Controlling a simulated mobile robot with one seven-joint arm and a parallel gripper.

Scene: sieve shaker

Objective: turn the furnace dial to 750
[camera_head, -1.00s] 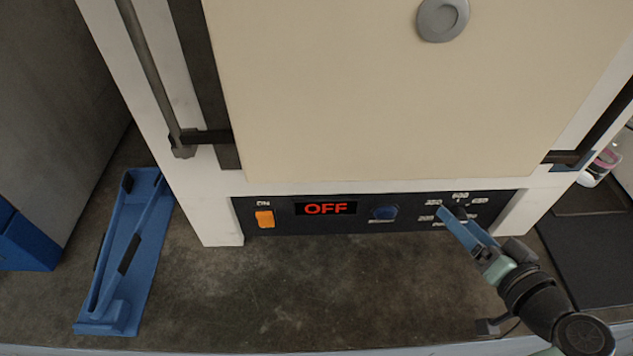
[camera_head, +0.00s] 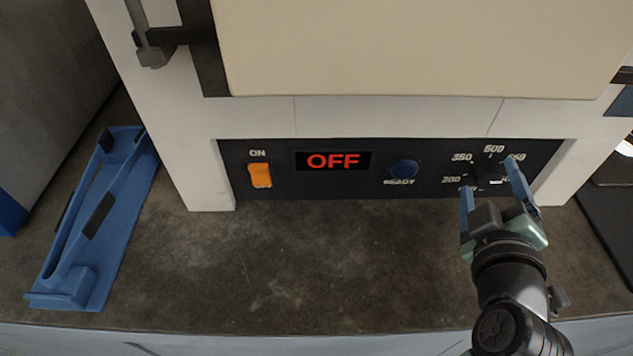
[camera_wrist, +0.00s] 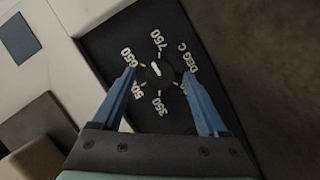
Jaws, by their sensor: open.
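The furnace dial (camera_wrist: 160,73) is a small dark round knob with a white mark, on a black panel with printed numbers. In the wrist view the mark lies on the knob's upper left, roughly between the 650 and 750 labels; I cannot read its exact setting. My gripper (camera_wrist: 160,80) is open, with one blue finger on each side of the dial and visible gaps between. In the head view my gripper (camera_head: 489,178) stands in front of the dial and partly covers its labels. The furnace display (camera_head: 333,161) reads OFF in red.
An orange switch (camera_head: 260,175) marked ON and a blue READY button (camera_head: 403,169) sit left of the dial. The cream furnace door (camera_head: 420,50) is above. A blue holder (camera_head: 85,225) lies at the left. The counter (camera_head: 300,260) before the panel is clear.

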